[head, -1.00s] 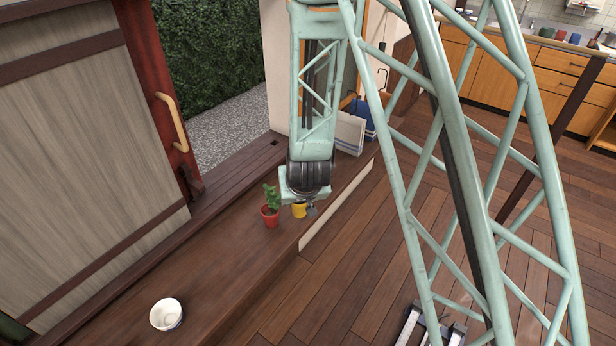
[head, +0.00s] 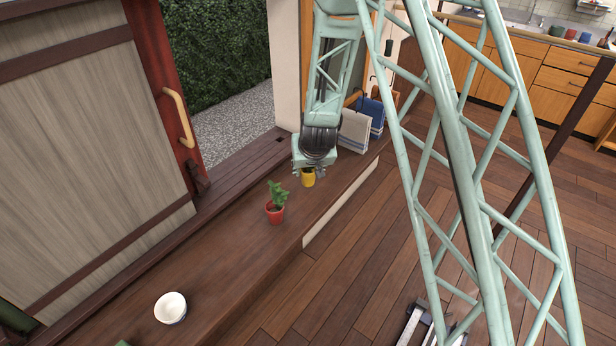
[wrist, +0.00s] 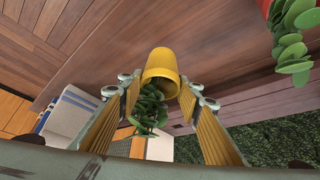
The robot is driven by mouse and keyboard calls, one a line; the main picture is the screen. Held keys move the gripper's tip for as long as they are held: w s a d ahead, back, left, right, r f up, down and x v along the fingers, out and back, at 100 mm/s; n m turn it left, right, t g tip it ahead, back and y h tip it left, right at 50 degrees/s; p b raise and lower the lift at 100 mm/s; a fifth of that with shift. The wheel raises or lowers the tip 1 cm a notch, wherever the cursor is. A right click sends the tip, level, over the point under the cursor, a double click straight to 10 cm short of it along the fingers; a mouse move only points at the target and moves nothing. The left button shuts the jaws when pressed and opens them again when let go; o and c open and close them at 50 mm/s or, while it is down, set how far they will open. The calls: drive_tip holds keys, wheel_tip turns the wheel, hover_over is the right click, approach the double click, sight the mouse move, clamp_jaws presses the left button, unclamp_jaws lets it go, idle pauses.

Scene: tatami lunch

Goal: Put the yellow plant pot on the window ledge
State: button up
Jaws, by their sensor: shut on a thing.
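The yellow plant pot (head: 308,179) is at the end of my arm in the head view, behind and right of the red pot. In the wrist view the yellow pot (wrist: 161,62) sits between the fingertips, with green leaves coming out of its mouth. My gripper (wrist: 160,90) is shut on it. In the head view my gripper (head: 309,169) is largely hidden by my wrist. The pot looks raised off the wooden platform (head: 235,262), but its height is hard to judge. I cannot tell which surface is the window ledge.
A red pot with a green plant (head: 275,213) and a white bowl (head: 171,308) stand on the platform. Striped bags (head: 354,130) stand behind my gripper. A sliding door (head: 90,150) is at left. The platform between red pot and bowl is clear.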

sight(308, 176)
drive_tip(key=shift+w, duration=0.1)
idle(0.3)
drive_tip(key=shift+f+b, duration=0.3)
drive_tip(key=shift+f, duration=1.4)
drive_tip(key=shift+f, duration=0.15)
drive_tip(key=o, duration=0.9)
drive_tip(key=shift+v, duration=0.95)
drive_tip(key=shift+p+v, duration=0.6)
drive_tip(key=shift+v, duration=4.55)
drive_tip(key=shift+a, duration=0.1)
